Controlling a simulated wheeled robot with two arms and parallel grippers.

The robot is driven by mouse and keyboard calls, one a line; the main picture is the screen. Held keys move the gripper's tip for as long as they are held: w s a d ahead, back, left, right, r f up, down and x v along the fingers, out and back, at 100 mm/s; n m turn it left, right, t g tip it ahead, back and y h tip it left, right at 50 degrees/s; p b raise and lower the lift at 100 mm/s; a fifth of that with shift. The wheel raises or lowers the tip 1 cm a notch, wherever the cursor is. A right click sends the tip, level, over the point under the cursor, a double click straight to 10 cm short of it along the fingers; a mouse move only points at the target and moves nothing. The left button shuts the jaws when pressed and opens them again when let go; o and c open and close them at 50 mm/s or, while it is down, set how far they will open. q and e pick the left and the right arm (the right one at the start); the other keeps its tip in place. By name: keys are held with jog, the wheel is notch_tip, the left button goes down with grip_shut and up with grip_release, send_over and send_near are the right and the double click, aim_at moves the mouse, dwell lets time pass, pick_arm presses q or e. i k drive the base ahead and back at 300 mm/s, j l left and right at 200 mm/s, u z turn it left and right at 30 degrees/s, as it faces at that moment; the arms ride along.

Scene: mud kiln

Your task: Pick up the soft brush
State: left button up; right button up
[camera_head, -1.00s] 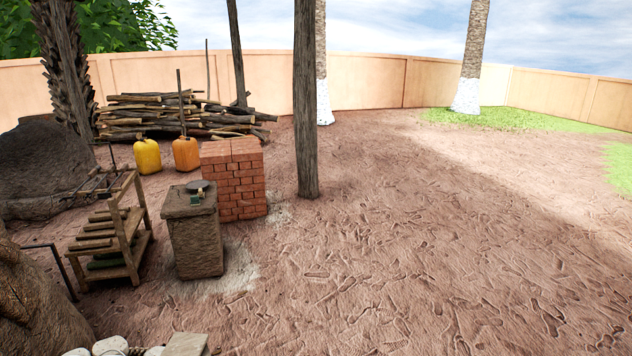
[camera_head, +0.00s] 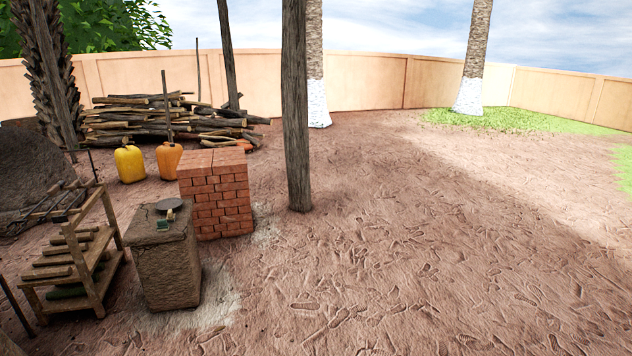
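I cannot make out a soft brush for certain. A mud-coloured pedestal (camera_head: 168,268) stands at the lower left. On its top lie a dark round plate (camera_head: 168,204), a small green item (camera_head: 162,226) and a small pale item (camera_head: 170,214). The small items are too small to identify, so I cannot tell whether one is the brush. Neither of my grippers shows in the head view.
A wooden rack (camera_head: 98,285) stands left of the pedestal, a red brick stack (camera_head: 222,205) behind it. Beyond are a yellow can (camera_head: 129,165), an orange can (camera_head: 168,162) and a woodpile (camera_head: 150,122). A wooden post (camera_head: 296,120) rises mid-yard. Open dirt lies right.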

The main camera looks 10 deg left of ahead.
aim_at(163, 224)
jog(key=i+j+u, duration=0.1)
jog(key=i+u, duration=0.15)
jog(key=i, duration=0.45)
jog(key=i+u, duration=0.25)
jog(key=i, duration=0.4)
jog(key=i+l+u, duration=0.25)
jog(key=i, duration=0.45)
jog(key=i+j+u, duration=0.15)
jog(key=i+u, duration=0.15)
jog(key=i, duration=0.3)
jog(key=i+u, duration=0.35)
jog(key=i, duration=0.2)
jog(key=i+l+u, duration=0.15)
jog(key=i+u, duration=0.15)
jog(key=i, duration=0.3)
jog(key=i+l+u, duration=0.35)
jog(key=i, duration=0.25)
